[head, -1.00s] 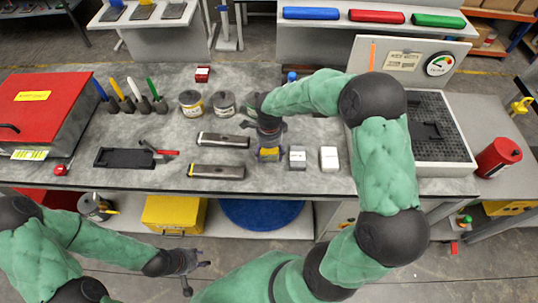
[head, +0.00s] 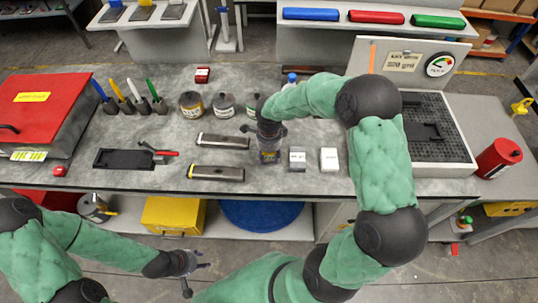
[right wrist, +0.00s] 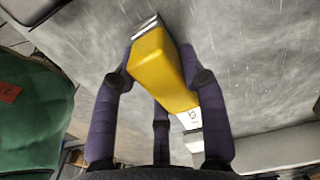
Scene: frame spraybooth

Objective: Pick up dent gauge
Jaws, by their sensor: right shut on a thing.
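A yellow block-shaped gauge (right wrist: 160,70) with a silver metal end fills the middle of the right wrist view. The purple fingers of my right gripper (right wrist: 162,90) are shut on its sides. In the head view my right gripper (head: 268,156) points down at the bench and mostly hides the yellow gauge. I cannot tell whether the gauge still touches the bench. No readable label confirms which is the dent gauge. My left gripper (head: 197,276) is open and empty in front of the bench.
Two flat dark-and-silver tools (head: 217,173) lie left of my right gripper. Several cans (head: 223,104) stand behind them. A grid-topped station (head: 435,135) with an upright panel is at the right. A black tray (head: 124,159) and red case (head: 40,110) are at the left.

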